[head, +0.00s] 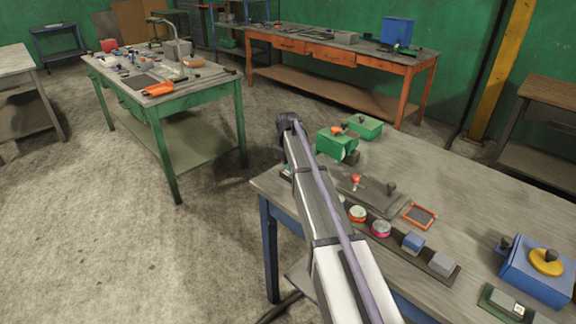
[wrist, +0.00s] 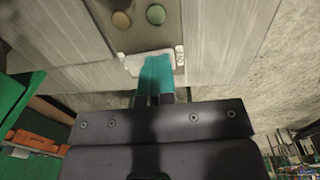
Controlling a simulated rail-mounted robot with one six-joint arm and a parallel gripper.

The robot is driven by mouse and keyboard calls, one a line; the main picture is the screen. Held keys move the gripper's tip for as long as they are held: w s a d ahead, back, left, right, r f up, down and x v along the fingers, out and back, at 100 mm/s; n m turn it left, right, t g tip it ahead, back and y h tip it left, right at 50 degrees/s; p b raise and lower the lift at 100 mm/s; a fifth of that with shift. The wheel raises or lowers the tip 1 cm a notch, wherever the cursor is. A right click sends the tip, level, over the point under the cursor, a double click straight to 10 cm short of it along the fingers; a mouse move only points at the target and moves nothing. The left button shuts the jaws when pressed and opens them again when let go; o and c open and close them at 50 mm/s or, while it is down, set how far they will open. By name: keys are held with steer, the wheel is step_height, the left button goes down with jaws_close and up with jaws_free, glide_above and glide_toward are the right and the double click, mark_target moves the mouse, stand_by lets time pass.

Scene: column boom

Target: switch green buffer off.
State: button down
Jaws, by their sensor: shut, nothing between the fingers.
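The green buffer (head: 337,145), a green machine with dark wheels at its side, stands at the far left part of the near workbench in the head view. My gripper (wrist: 156,68) shows teal fingertips in the wrist view, shut together with nothing between them. They are over a small pale plate (wrist: 133,63) with metal pieces at its sides, near the bench edge. The plate's middle is hidden behind the fingers, so I cannot tell its switch position or whether they touch. In the head view my arm hides most of this spot.
The near bench (head: 470,195) also holds an orange-framed tray (head: 420,216), a blue machine (head: 537,272) and another switch plate (head: 506,304). A green bench (head: 160,110) stands to the left.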

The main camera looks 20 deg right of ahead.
steer(key=shift+d+r+p, duration=0.25)
steer(key=shift+d+p, duration=0.05)
steer(key=shift+p, duration=0.05)
step_height(320, 180, up, 13)
steer(key=a+p, duration=0.2)
steer(key=p, duration=1.1)
steer(key=shift+s+r+p, duration=0.2)
steer(key=shift+s+p, duration=0.1)
steer(key=shift+s, duration=0.05)
steer(key=s+a+m, duration=0.1)
steer(key=s+a, duration=0.3)
steer(key=s, duration=0.7)
steer(key=s+a+m, duration=0.2)
steer(key=s+a, duration=0.2)
steer(key=s, duration=0.7)
steer(key=s+a+m, duration=0.2)
steer(key=s+a, duration=0.1)
steer(key=s, duration=0.9)
steer(key=shift+a+y, duration=0.4)
